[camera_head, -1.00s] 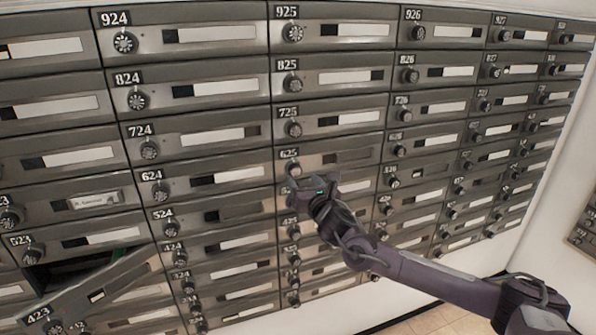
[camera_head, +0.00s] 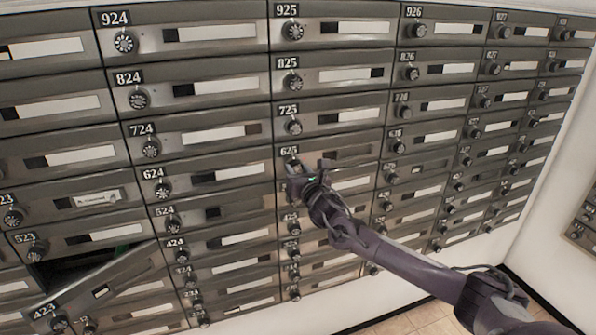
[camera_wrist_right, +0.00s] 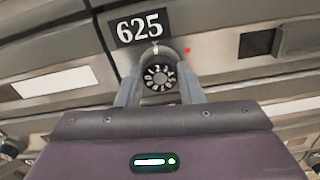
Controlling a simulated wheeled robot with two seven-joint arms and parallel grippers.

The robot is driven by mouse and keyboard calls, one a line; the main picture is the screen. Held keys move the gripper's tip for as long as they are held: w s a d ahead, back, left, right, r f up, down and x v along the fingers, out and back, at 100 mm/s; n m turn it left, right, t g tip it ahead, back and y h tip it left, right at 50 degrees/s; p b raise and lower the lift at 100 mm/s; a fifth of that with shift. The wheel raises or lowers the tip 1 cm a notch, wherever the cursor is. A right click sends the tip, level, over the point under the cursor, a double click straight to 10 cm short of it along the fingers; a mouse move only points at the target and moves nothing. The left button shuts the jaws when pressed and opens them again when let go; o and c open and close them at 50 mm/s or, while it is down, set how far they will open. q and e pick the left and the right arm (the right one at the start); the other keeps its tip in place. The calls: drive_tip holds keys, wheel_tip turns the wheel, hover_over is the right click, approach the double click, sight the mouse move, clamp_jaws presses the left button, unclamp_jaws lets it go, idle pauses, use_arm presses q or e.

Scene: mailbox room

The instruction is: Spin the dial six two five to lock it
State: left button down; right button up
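The mailbox door marked 625 (camera_head: 348,152) is in the middle of the head view and looks closed. Its round black dial (camera_wrist_right: 158,77) with white numerals shows in the right wrist view, just below the number plate (camera_wrist_right: 139,28). A small red light (camera_wrist_right: 187,49) shows to the dial's upper right. My right gripper (camera_head: 308,166) is at this dial and partly hides it in the head view. In the wrist view its two grey fingers (camera_wrist_right: 160,84) stand apart, one on each side of the dial. Whether they touch it I cannot tell. My left gripper is not in view.
Rows of similar boxes with dials surround it, with 725 (camera_head: 330,118) above and 624 (camera_head: 215,178) to the left. At lower left, the door marked 423 (camera_head: 95,292) hangs open. A white wall (camera_head: 560,180) and tiled floor lie to the right.

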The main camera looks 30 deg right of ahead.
drive_tip(key=shift+c, duration=1.2)
drive_tip(key=shift+m, duration=0.3)
